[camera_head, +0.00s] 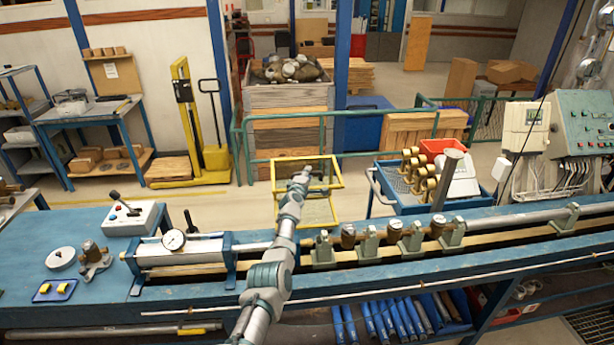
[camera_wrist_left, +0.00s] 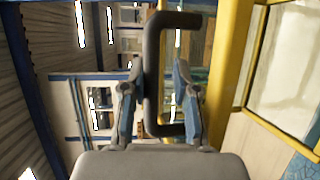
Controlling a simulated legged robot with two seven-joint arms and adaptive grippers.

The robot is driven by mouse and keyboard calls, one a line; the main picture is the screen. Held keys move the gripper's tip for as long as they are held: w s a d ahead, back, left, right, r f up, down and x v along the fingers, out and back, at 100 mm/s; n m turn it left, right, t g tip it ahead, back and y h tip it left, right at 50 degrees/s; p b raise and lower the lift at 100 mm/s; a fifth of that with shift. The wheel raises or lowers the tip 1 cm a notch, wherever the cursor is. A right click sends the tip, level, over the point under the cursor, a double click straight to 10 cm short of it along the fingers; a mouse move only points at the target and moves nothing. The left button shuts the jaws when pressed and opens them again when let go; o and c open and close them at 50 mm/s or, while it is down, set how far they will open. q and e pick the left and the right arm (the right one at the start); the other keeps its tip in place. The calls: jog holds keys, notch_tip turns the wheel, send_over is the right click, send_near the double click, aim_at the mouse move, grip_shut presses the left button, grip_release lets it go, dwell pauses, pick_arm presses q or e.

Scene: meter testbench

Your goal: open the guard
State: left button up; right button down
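The guard (camera_head: 334,172) is a yellow frame with clear panels, standing at the back edge of the blue bench. In the left wrist view, its yellow frame (camera_wrist_left: 228,70) fills the right side. A dark C-shaped handle (camera_wrist_left: 152,70) stands beside the frame. My left gripper (camera_head: 302,176) reaches over the bench to the guard. In the left wrist view, my left gripper (camera_wrist_left: 158,78) has its fingers apart, one on each side of the handle's long bar. The left finger is close to the bar; a gap shows at the right one. My right gripper is not in view.
The bench (camera_head: 90,225) carries a pipe line with brass meters (camera_head: 392,231), a dial gauge (camera_head: 173,239) and a white switch box (camera_head: 131,218). A blue cart (camera_head: 400,190) stands behind. A control panel (camera_head: 582,120) is at the right.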

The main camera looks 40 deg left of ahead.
pick_arm(q)
notch_tip(320, 180, up, 10)
jog(key=shift+w+a+f, duration=0.1)
jog(key=shift+a, duration=0.05)
dwell(0.5)
